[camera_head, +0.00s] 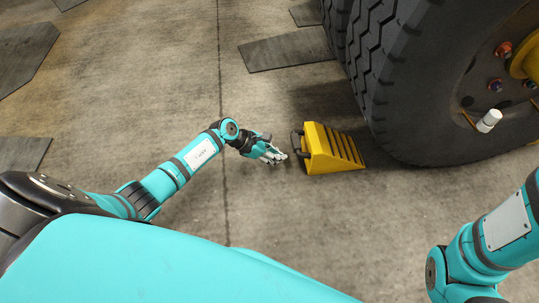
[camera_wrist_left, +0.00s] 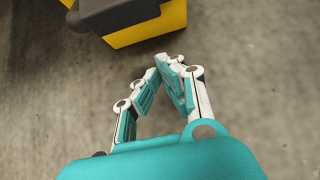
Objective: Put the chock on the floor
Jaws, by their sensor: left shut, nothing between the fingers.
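The yellow chock (camera_head: 332,150) with dark ridges and a dark handle at its left end rests on the floor (camera_head: 290,230), beside the large tyre. My left gripper (camera_head: 280,156) is just left of the chock, near its handle, and holds nothing. In the left wrist view, the left gripper's fingertips (camera_wrist_left: 164,62) are together and empty. The chock (camera_wrist_left: 150,27) shows at the top of that view, beyond the fingertips and apart from them. My right arm comes in at the right edge of the head view, but its gripper is out of view.
A large black tyre (camera_head: 385,85) with a wheel hub stands at the upper right, close to the chock. Flat dark plates lie on the floor, one at the top middle (camera_head: 287,51) and others at the left.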

